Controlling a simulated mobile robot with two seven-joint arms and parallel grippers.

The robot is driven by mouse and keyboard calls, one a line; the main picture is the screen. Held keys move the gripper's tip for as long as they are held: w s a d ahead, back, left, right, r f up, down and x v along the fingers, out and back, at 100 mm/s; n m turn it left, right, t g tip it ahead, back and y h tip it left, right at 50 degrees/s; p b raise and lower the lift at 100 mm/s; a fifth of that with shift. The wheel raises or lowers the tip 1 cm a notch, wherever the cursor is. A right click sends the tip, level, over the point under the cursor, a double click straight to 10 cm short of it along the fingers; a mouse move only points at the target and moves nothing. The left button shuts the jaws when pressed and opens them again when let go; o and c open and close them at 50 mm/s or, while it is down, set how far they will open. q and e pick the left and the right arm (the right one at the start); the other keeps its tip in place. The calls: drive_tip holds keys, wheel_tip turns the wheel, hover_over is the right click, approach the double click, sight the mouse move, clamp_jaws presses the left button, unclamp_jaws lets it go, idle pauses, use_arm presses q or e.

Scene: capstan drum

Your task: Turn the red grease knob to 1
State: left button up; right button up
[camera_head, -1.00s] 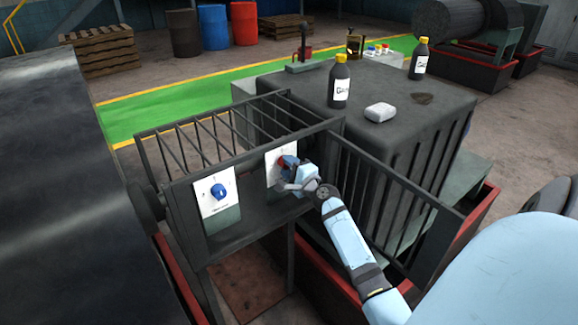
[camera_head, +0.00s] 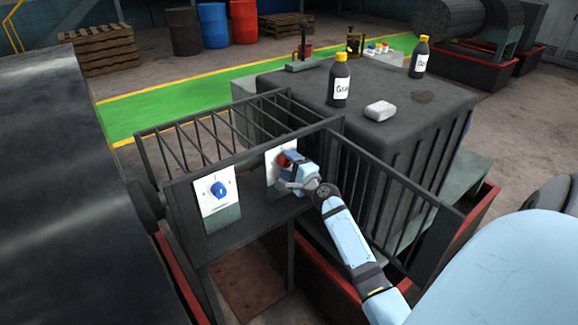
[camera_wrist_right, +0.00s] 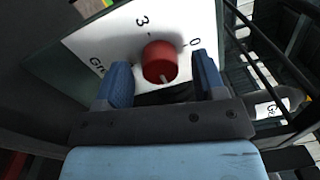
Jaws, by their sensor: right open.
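The red grease knob (camera_wrist_right: 160,62) sits on a white panel (camera_wrist_right: 75,50) that shows a "3" and a "0" near it. A short white mark shows on the knob's lower edge in the right wrist view; the number it points at is not readable. My right gripper (camera_wrist_right: 162,70) is open, with one blue finger on each side of the knob and visible gaps between. In the head view the red knob (camera_head: 284,159) is partly hidden by my right gripper (camera_head: 285,176). My left gripper is not in view.
A blue knob (camera_head: 219,190) on its own white panel is to the left on the same dark frame. A barred guard (camera_head: 390,205) stands right of my arm.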

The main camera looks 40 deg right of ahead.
drive_tip(key=s+a+b, duration=0.1)
drive_tip(key=s+b, duration=0.1)
drive_tip(key=s, duration=1.1)
drive_tip(key=shift+s+a+f+b, duration=0.25)
drive_tip(key=shift+s+f+b, duration=0.05)
drive_tip(key=shift+f+b, duration=0.05)
drive_tip(key=s+a+f+n+g+y, duration=0.1)
drive_tip(key=s+a+f+n+g, duration=0.1)
drive_tip(key=s+a+f+n, duration=0.3)
drive_tip(key=s+a+f+n+g+y, duration=0.2)
drive_tip(key=s+a+f+n, duration=0.3)
drive_tip(key=a, duration=1.1)
drive_tip(key=s+a+f+n+g+y+p, duration=0.1)
drive_tip(key=s+a+f+n, duration=0.4)
drive_tip(key=a+f+n, duration=0.5)
drive_tip(key=n+g+y, duration=0.1)
drive_tip(key=n+g, duration=0.1)
drive_tip(key=n, duration=0.2)
drive_tip(key=shift+s+a+f+n, duration=0.25)
drive_tip(key=shift+s+a+n, duration=0.05)
drive_tip(key=shift+s, duration=0.05)
